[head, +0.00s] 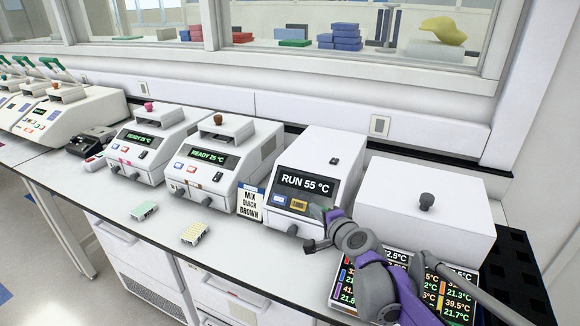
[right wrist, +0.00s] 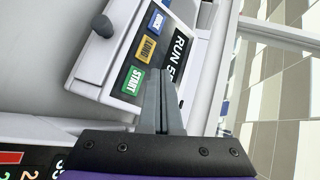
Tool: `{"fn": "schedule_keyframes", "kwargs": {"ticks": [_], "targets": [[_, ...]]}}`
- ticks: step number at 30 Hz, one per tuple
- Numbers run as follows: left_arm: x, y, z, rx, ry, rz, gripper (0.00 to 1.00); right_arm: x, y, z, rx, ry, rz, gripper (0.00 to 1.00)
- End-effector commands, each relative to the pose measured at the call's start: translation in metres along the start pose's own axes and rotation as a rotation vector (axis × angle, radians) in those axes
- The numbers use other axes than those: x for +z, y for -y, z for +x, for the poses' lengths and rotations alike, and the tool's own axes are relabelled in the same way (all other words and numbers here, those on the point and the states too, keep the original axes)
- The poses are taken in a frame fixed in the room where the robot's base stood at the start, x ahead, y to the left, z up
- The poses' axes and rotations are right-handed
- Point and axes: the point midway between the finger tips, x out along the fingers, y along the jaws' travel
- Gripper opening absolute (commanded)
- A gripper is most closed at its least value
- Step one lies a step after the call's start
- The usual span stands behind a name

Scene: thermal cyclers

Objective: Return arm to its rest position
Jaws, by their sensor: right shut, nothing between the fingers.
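My right gripper (head: 318,213) is at the front panel of the white thermal cycler whose display reads "RUN 55 °C" (head: 306,183). Its two grey fingers are together and hold nothing. In the right wrist view the fingertips (right wrist: 163,75) are beside the green START button (right wrist: 133,80) and below the dark display (right wrist: 178,62). I cannot tell whether they touch the panel. The yellow LONG button (head: 299,205) and the blue QUICK button (head: 279,199) show to the left of the gripper. My left gripper is out of view.
Two cyclers reading "READY 25 °C" (head: 208,156) stand to the left. A card reading "MIX QUICK BROWN" (head: 250,204), a yellowish plate (head: 195,234) and a green plate (head: 144,211) are on the bench.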

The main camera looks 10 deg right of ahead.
Motion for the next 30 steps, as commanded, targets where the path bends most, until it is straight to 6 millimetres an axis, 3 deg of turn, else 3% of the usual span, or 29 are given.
{"fn": "schedule_keyframes", "kwargs": {"ticks": [4,7,12,18,21,24,30], "targets": [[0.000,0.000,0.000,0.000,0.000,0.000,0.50,0.020,-0.013,-0.022,0.051,0.046,-0.126,0.00],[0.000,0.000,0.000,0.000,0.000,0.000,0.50,0.046,-0.039,-0.058,0.136,0.115,-0.325,0.00],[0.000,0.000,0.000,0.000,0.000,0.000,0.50,0.081,-0.116,-0.138,0.342,0.268,-0.747,0.00],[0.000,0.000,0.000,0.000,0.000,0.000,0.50,0.084,-0.201,-0.219,0.570,0.414,-1.130,0.00],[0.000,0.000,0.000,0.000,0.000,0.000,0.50,0.079,-0.225,-0.243,0.646,0.457,-1.238,0.00],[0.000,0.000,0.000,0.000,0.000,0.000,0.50,0.075,-0.238,-0.255,0.688,0.479,-1.293,0.00],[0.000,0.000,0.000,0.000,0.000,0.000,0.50,0.074,-0.241,-0.259,0.701,0.486,-1.311,0.00]]}}
